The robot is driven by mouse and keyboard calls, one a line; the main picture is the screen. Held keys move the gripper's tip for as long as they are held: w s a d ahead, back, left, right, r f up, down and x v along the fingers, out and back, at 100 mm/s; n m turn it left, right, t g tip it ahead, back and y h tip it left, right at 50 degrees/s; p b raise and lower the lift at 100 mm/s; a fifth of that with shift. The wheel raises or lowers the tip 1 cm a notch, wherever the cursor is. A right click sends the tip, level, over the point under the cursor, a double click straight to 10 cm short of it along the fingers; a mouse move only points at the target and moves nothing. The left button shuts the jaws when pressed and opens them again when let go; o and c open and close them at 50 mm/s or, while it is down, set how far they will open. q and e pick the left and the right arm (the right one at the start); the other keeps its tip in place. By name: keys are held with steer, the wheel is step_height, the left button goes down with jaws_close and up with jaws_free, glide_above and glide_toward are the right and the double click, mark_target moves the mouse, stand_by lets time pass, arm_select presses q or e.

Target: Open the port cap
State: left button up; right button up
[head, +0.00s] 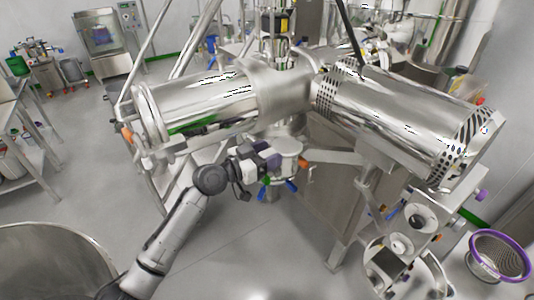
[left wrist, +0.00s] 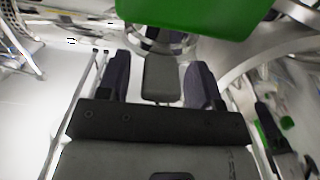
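My left gripper (head: 268,153) is beside a pale round fitting (head: 286,147) under the steel cylinders; this may be the port with its cap, but I cannot tell for sure. Small orange (head: 304,163) and blue (head: 291,186) handles stick out from the fitting. In the left wrist view the dark fingers of my left gripper (left wrist: 161,63) are spread apart. A grey block (left wrist: 162,80) shows between them with gaps on both sides. A large green part (left wrist: 195,14) is close in front, above the fingertips.
A large steel cylinder (head: 205,103) is above and left of my left gripper, and another with perforated ends (head: 400,115) is to the right. A steel cabinet (head: 325,205) stands close by. A purple-rimmed basket (head: 500,255) is at lower right. Open floor (head: 240,245) lies below.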

mark_target(275, 150)
arm_select(q)
jaws_close()
steer(key=shift+r+p, duration=0.35)
steer(key=shift+p, duration=0.2)
steer(key=r+g+y+p, duration=0.1)
steer(key=r+p, duration=0.1)
steer(key=p, duration=0.1)
steer(key=d+r+g+y+p, duration=0.1)
steer(key=p, duration=0.3)
steer(key=w+r+g+y+p, duration=0.1)
steer(key=r+y+p, duration=0.1)
steer(key=p, duration=0.1)
steer(key=shift+d+r, duration=0.15)
steer(key=shift+r, duration=0.15)
steer(key=shift+w+d+r+g+y+p, duration=0.5)
steer(key=shift+y+p, duration=0.3)
steer(key=shift+p, duration=0.55)
steer(key=shift+s+a, duration=0.1)
steer(key=shift+s, duration=0.05)
jaws_free()
